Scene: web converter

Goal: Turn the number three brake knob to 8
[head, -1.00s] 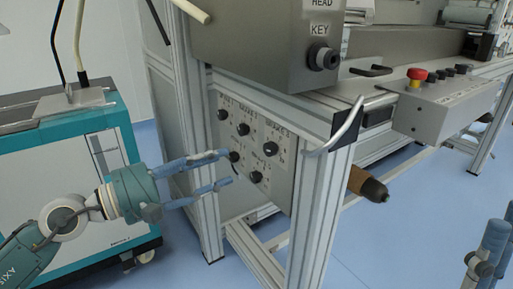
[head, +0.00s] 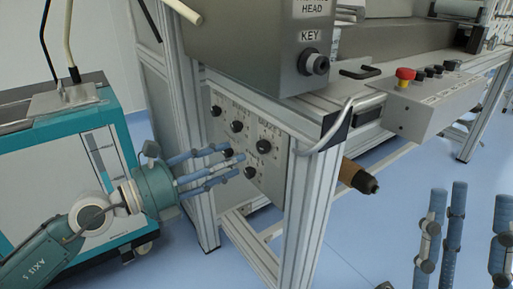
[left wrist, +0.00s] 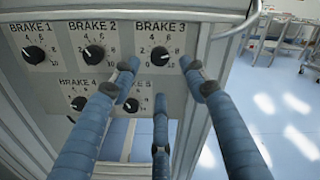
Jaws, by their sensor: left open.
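The brake 3 knob (left wrist: 160,56) is a round black knob on the grey panel (left wrist: 60,80), under the label BRAKE 3. Its white mark is small and appears to point to the lower left. In the head view the knob (head: 262,146) is at the panel's upper right. My left gripper (head: 236,160) is open and empty, its three blue fingers pointing at the panel. In the left wrist view two fingertips lie left and right of the brake 3 knob and one lies below it; they appear short of it. My right gripper (head: 468,192) is at the lower right, fingers apart, empty.
The brake 1 (left wrist: 34,54), brake 2 (left wrist: 93,53) and brake 4 (left wrist: 79,103) knobs, and another lower knob (left wrist: 131,105), are close by. A metal frame post (head: 315,200) stands right of the panel. A teal cabinet (head: 50,190) stands left.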

